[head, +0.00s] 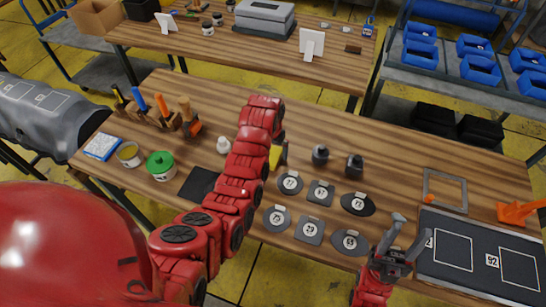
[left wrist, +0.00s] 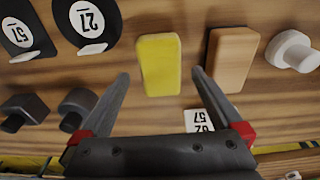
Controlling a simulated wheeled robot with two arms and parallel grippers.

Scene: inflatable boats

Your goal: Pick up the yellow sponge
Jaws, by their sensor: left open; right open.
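The yellow sponge (left wrist: 158,62) lies on the wooden table, standing out clearly in the left wrist view. In the head view only a part of the sponge (head: 275,157) shows beside my red left arm. My left gripper (left wrist: 160,80) is open above the table, with the sponge between and a little beyond its fingertips, not gripped. In the head view its fingers are hidden by my arm. My right gripper (head: 396,236) is open and empty near the front edge, left of a dark panel.
A tan block (left wrist: 232,55) lies close right of the sponge in the left wrist view, with a white knob-like part (left wrist: 290,50) beyond. Dark bottles (head: 320,155) and numbered black patches (head: 290,183) lie nearby. A tool block (head: 165,115) stands at the left.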

